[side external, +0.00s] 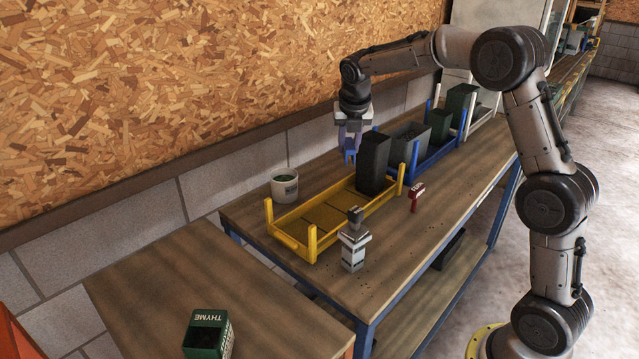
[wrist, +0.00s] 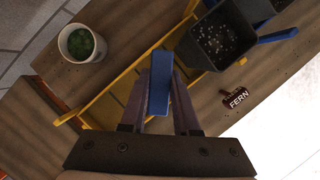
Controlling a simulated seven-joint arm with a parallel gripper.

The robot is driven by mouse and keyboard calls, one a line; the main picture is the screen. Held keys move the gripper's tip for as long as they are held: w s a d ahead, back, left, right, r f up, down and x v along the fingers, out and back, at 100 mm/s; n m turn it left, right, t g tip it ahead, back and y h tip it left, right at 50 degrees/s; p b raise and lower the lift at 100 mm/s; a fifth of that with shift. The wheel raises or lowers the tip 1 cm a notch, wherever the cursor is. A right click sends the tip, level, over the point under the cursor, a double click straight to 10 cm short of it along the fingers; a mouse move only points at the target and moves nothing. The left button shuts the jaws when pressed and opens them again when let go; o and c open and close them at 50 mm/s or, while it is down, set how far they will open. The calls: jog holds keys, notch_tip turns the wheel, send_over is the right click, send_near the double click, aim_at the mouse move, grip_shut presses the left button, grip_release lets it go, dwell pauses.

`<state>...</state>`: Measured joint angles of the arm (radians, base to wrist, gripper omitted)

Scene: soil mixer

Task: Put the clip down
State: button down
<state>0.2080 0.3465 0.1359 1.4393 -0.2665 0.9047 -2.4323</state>
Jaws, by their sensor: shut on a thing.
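My gripper (side external: 350,143) is shut on a blue clip (wrist: 158,82) and holds it above the table (side external: 420,225). In the wrist view the clip shows as a long blue strip between the two fingers (wrist: 160,105). In the side view my gripper is just behind and left of the tall black pot in the yellow tray (side external: 290,240), pointing down. In the wrist view the clip overlaps the yellow tray, with table boards beyond. The height of the clip above the table is hard to tell.
A white pot with a green plant (side external: 284,186) stands left of the yellow tray. The tall black pot (side external: 373,163) is close to my gripper. A blue tray (side external: 430,157) with pots lies beyond.

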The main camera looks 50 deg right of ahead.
jog(key=w+d+f, duration=0.1)
jog(key=w+f, duration=0.2)
jog(key=w, duration=0.1)
jog(key=w+d+f, duration=0.1)
jog(key=w+f, duration=0.3)
jog(key=w+d+f, duration=0.2)
jog(key=w+f, duration=0.1)
jog(key=w, duration=0.2)
jog(key=shift+f, duration=0.4)
jog(key=shift+w+f, duration=0.2)
jog(key=shift+f, duration=1.7)
jog(key=shift+f, duration=0.15)
jog(key=c, duration=0.7)
grip_release()
jog(key=shift+o, duration=0.2)
jog(key=v, duration=1.2)
jog(key=shift+r, duration=0.25)
